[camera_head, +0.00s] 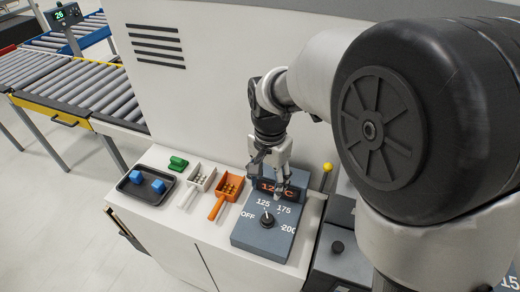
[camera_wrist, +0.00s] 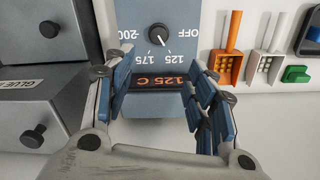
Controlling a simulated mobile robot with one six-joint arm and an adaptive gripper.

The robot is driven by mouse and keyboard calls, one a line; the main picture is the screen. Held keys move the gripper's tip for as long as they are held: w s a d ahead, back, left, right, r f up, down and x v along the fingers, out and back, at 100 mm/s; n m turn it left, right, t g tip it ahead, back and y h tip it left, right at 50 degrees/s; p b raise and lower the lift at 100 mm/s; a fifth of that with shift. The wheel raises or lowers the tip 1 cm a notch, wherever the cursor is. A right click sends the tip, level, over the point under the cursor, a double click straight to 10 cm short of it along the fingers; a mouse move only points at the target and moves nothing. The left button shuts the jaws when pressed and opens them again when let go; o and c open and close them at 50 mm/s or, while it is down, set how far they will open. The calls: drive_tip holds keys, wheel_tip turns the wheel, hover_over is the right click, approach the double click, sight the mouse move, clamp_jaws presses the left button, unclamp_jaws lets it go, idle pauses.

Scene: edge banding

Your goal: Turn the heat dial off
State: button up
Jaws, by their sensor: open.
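The heat dial (camera_head: 267,219) is a black round knob on a blue-grey control box (camera_head: 252,232). Marks OFF, 125, 175 and 200 surround it. In the wrist view, the dial (camera_wrist: 158,35) has a white pointer aimed toward the 125 mark. The display (camera_wrist: 155,83) on the box reads 125 C in orange. My gripper (camera_head: 270,183) is open and empty. It hangs over the display end of the box, behind the dial and apart from it, and partly hides the display in the head view. In the wrist view, my gripper's fingers (camera_wrist: 163,90) stand on both sides of the display.
A yellow-knobbed lever (camera_head: 327,168) stands to the right.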

sight(267, 218)
wheel_tip(267, 218, down, 17)
drive_tip(key=b, duration=0.3)
drive_tip(key=shift+s+d+f, duration=0.1)
drive_tip(key=shift+f, duration=0.05)
drive_tip(key=shift+c, duration=0.6)
drive_tip(key=c, duration=1)
